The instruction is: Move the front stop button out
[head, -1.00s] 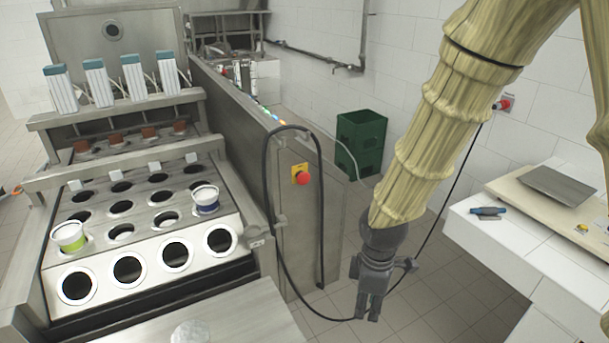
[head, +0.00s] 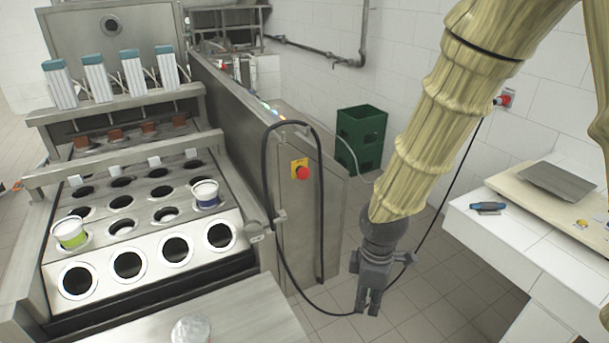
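The front stop button (head: 303,173) is a red round knob on a yellow plate. It sits on the end face of the machine's steel side cabinet (head: 300,225), left of my arm. My gripper (head: 367,305) hangs pointing down, to the right of and lower than the button, well apart from it. Its two dark fingers look slightly parted, with nothing seen between them. Whether the button is pressed in or out cannot be told at this size.
Green crates (head: 361,140) stand behind by the wall. A white tiled counter (head: 500,225) is at the right. Another red button (head: 507,98) is on the wall. Floor around my gripper is clear.

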